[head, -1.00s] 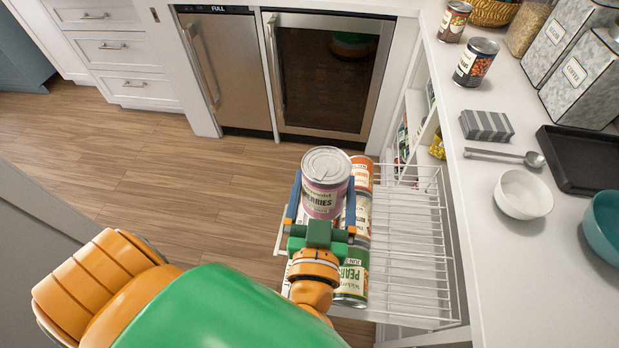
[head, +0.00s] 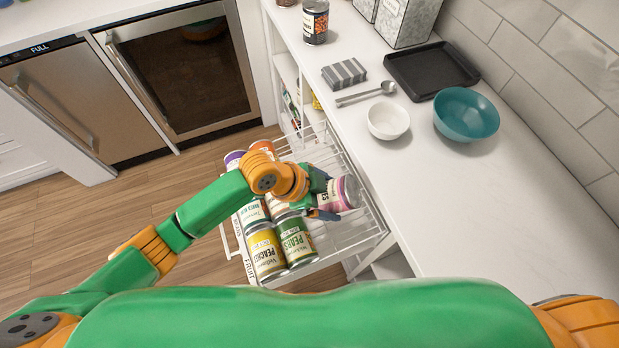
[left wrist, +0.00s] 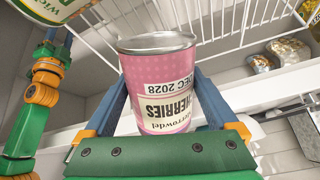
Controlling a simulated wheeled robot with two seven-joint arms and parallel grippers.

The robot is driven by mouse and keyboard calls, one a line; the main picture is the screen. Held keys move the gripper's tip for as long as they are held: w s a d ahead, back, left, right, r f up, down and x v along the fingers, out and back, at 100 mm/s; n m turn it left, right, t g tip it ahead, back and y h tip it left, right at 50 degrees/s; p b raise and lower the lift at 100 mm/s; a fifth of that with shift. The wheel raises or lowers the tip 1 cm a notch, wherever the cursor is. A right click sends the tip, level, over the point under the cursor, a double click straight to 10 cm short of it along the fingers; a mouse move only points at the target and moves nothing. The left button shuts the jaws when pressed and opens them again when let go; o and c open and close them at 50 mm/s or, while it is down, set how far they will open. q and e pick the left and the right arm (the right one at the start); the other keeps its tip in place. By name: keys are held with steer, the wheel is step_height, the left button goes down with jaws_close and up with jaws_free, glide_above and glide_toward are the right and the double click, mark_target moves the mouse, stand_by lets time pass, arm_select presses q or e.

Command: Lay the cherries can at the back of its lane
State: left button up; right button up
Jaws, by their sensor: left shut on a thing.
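The pink cherries can (head: 343,194) is held in my left gripper (head: 322,196) over the bare right part of the wire drawer (head: 362,243). I cannot tell whether the can touches the wire. My arm and gripper hide part of the drawer behind it.
A peaches can (head: 266,252) and a pears can (head: 296,242) stand at the drawer's near left, with several more cans behind them. The counter right of the drawer holds a white bowl (head: 388,121), a teal bowl (head: 466,114) and a black tray (head: 431,71).

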mark_target(331, 210)
arm_select(q)
steer(key=m+y, duration=0.1)
steer(key=m, duration=0.1)
steer(key=s+m+g+y+p, duration=0.1)
steer(key=m, duration=0.1)
steer(key=d+m+g+y+p, duration=0.1)
steer(key=m, duration=0.1)
steer(key=shift+s+d+r+m, duration=0.1)
steer(key=shift+s+r+m, duration=0.1)
steer(key=shift+r+m, duration=0.15)
steer(key=m+p, duration=0.1)
steer(key=m, duration=0.1)
steer(key=s+r+m+y+p, duration=0.1)
steer(key=m, duration=0.1)
steer(key=s+a+r+m+y+p, duration=0.1)
steer(key=m, duration=0.2)
steer(key=shift+a+t, duration=0.1)
steer(key=shift+t, duration=0.3)
steer(key=shift+m+y, duration=0.3)
steer(key=shift+m, duration=0.05)
steer(key=f+b, duration=0.7)
steer(key=d+f+b, duration=0.1)
steer(key=f+b, duration=0.3)
steer(key=shift+w+d+f, duration=0.1)
steer(key=shift+w+f, duration=0.05)
steer(key=shift+f, duration=0.05)
steer(key=o, duration=1.5)
steer(key=shift+r, duration=0.1)
steer(key=shift+o, duration=0.2)
